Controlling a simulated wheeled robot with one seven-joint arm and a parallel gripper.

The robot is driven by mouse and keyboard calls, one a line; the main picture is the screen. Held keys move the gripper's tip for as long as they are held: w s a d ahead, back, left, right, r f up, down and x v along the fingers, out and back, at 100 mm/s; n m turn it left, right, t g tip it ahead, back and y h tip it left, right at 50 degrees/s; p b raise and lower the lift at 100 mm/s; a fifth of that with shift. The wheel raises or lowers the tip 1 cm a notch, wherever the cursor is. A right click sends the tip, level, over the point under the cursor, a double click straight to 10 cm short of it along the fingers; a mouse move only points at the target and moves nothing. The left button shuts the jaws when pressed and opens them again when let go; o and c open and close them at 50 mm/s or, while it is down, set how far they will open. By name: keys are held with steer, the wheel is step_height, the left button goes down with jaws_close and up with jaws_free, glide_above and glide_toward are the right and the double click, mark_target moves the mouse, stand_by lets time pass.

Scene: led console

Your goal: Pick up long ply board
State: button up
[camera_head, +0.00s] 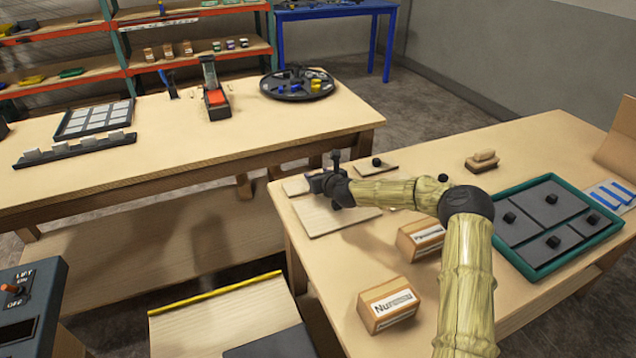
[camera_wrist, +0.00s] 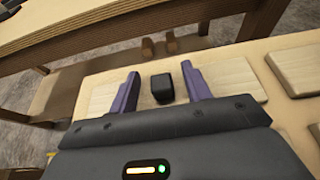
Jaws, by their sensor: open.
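A long pale ply board (camera_wrist: 239,78) lies flat near the table's far-left edge, with a black block-shaped knob (camera_wrist: 162,88) standing on it. In the wrist view, the purple fingers of my gripper (camera_wrist: 161,72) are apart, one on each side of the knob, with gaps showing. The board's ends show beyond both fingers; its middle is partly hidden. In the head view, the board's left end (camera_head: 295,187) shows beside my gripper (camera_head: 326,172), which hides the rest. I cannot tell how high the fingertips are above the board.
A larger square board (camera_head: 322,217) lies just in front, partly under my arm. A small knobbed board (camera_head: 377,167) lies behind. Two cartons (camera_head: 388,305) (camera_head: 421,239) and a green-rimmed tray (camera_head: 530,270) stand on the same table. Another wooden table (camera_head: 190,128) is at the back left.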

jaws_close()
steer(key=shift+r, duration=0.15)
step_height(320, 180, up, 10)
steer(key=shift+p, duration=0.35)
stand_by(0.6)
